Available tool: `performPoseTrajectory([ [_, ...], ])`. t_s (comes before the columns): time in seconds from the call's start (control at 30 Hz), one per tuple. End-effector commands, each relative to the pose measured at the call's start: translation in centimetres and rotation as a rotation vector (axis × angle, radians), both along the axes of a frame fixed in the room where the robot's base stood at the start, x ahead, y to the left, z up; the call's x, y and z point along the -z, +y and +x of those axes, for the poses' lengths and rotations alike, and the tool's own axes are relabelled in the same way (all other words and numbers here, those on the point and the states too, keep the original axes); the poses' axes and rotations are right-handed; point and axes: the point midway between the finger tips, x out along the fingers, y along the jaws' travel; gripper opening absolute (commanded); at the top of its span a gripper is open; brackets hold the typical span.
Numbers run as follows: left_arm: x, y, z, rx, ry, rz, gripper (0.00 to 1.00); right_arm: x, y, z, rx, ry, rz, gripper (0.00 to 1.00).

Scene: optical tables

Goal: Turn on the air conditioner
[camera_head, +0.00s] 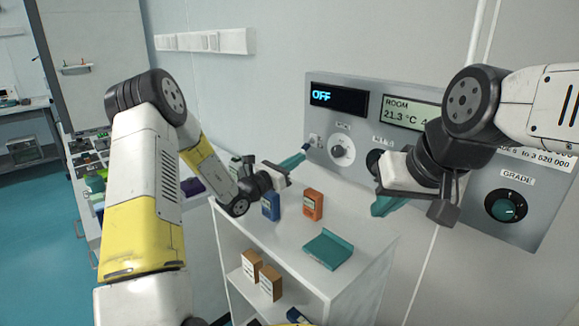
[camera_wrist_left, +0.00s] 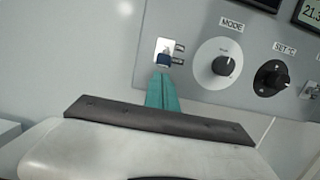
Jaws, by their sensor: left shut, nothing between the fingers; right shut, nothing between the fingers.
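The air conditioner's grey control panel (camera_head: 330,122) is on the wall, and its display (camera_head: 339,97) reads OFF. A small toggle switch with a dark blue tip (camera_wrist_left: 164,60) sits at the panel's left end, beside the white MODE knob (camera_wrist_left: 218,64); the knob also shows in the head view (camera_head: 342,151). My left gripper (camera_head: 304,148) is shut and empty. In the left wrist view its teal fingertips (camera_wrist_left: 163,76) are just below the switch tip; I cannot tell whether they touch it. My right gripper (camera_head: 384,206) is shut and empty, in front of the panel's lower edge.
A dark SET °C knob (camera_wrist_left: 271,77) is right of MODE. A GRADE knob (camera_head: 506,205) is at the panel's right. A white shelf unit (camera_head: 228,232) below carries a blue device (camera_head: 271,207), an orange device (camera_head: 313,204) and a teal tray (camera_head: 328,249).

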Motion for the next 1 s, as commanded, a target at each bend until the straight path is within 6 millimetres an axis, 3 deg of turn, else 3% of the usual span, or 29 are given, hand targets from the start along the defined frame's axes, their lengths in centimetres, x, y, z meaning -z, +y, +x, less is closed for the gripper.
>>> performPoseTrajectory([
  [0.2,-0.24,-0.89,0.89,-0.001,0.001,-0.001,0.0,0.0,0.0,0.0,0.0,0.0,0.0,0.0],
  [1.0,-0.72,-0.67,0.66,0.0,0.053,0.054,0.0,0.0,0.0,0.0,0.0,0.0,0.0,0.0],
])
